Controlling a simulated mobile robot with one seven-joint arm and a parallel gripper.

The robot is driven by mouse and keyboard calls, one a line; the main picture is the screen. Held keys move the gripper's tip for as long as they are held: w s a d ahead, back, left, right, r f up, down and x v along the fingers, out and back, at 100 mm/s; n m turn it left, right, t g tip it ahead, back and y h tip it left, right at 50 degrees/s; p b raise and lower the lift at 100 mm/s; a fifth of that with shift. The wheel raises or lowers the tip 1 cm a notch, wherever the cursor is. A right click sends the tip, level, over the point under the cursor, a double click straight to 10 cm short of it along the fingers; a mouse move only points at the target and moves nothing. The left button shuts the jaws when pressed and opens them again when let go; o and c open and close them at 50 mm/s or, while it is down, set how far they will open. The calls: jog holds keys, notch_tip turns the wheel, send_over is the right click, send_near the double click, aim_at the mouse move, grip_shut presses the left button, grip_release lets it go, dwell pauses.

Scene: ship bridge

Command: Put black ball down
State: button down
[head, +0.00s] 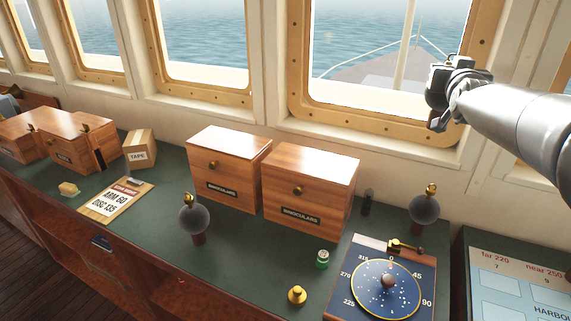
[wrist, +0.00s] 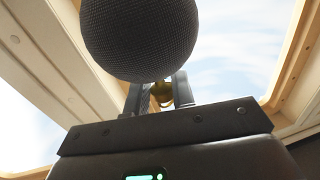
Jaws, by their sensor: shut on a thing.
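My gripper (head: 446,92) is raised at the upper right of the head view, in front of the window and well above the counter. In the wrist view my gripper (wrist: 159,95) is shut on a brass-coloured piece joined to a black ball (wrist: 142,38), which has a fine mesh texture. The ball's top is cut off by the frame edge. In the head view the held ball is hard to separate from the gripper. Two similar dark balls with brass knobs stand on the counter: one left of centre (head: 193,220) and one at right (head: 425,208).
The green counter (head: 250,252) carries two wooden binoculars boxes (head: 307,190), a tape box (head: 140,150), a clipboard (head: 116,200), a small green can (head: 322,259), a brass weight (head: 297,295) and a blue compass board (head: 345,300). Clear counter lies front centre.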

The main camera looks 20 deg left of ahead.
jog(key=w+a+r+y, duration=0.1)
jog(key=w+a+r, duration=0.1)
jog(key=a, duration=0.7)
jog(key=w+a+r, duration=0.1)
jog(key=a+r, duration=0.1)
jog(key=a, duration=0.8)
jog(key=s+a+f, duration=0.1)
jog(key=s+a, duration=0.2)
jog(key=a, duration=0.8)
jog(key=s+a+f+n, duration=0.1)
jog(key=s+a, duration=0.2)
jog(key=a, duration=0.7)
jog(key=s+a+f, duration=0.2)
jog(key=s+a, duration=0.1)
jog(key=a, duration=0.8)
jog(key=s+a+f+n+g+y, duration=0.1)
jog(key=s+a+f, duration=0.4)
jog(key=s+a, duration=0.35)
jog(key=s+a+f+n+y, duration=0.1)
jog(key=s+a+f+y, duration=0.1)
jog(key=s+a+f, duration=0.6)
notch_tip(320, 180, down, 19)
jog(key=w, duration=0.1)
jog(key=shift+w+a, duration=0.25)
jog(key=shift+f, duration=0.3)
jog(key=c, duration=1.2)
grip_release()
jog(key=shift+c, duration=0.2)
